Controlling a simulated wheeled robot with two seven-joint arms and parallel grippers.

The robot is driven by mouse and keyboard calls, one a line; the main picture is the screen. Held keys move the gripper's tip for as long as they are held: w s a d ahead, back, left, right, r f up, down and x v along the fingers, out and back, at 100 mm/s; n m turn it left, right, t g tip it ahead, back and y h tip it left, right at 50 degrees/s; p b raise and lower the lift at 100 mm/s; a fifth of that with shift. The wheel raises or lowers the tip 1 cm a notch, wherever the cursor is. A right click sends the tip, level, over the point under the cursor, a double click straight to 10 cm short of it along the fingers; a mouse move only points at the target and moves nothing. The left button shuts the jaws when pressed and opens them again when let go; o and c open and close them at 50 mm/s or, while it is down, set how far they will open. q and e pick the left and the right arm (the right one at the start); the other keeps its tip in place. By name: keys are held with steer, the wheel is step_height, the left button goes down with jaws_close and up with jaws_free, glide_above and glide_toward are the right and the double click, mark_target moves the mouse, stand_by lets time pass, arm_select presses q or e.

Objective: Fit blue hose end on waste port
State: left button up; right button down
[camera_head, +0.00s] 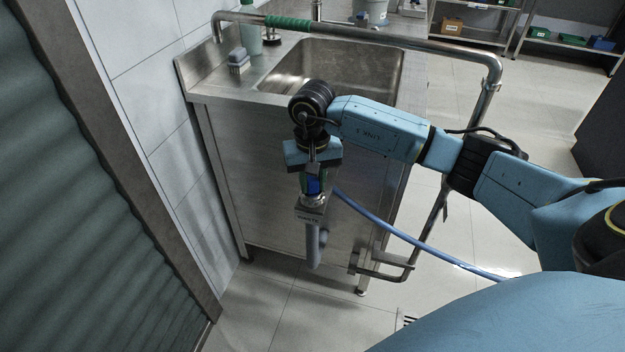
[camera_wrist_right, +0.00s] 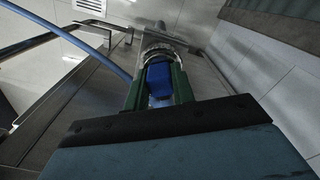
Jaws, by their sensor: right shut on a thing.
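My right gripper (camera_head: 313,180) points down in front of the sink cabinet, shut on the blue hose end (camera_head: 313,187). In the right wrist view the blue hose end (camera_wrist_right: 160,84) sits between the green fingers of the right gripper (camera_wrist_right: 160,80). The waste port (camera_head: 311,202), a metal collar with a WASTE label below it, is directly under the fingers. Its ring (camera_wrist_right: 163,47) shows just beyond the fingertips in the wrist view. The hose end is very close to the collar; I cannot tell whether it is seated. My left gripper is not in view.
The blue hose (camera_head: 420,244) runs off to the lower right. A steel sink unit (camera_head: 345,75) stands behind, with a metal rail pipe (camera_head: 400,38) above it. A grey shutter (camera_head: 80,200) is at left. Tiled floor (camera_head: 455,115) is clear at right.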

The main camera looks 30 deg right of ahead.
stand_by(0.3)
steer(key=c, duration=1.1)
jaws_free()
steer(key=shift+o, duration=0.4)
steer(key=shift+o, duration=1.3)
steer(key=shift+r, duration=0.1)
steer(key=shift+r+p, duration=2.5)
steer(key=shift+r, duration=1.45)
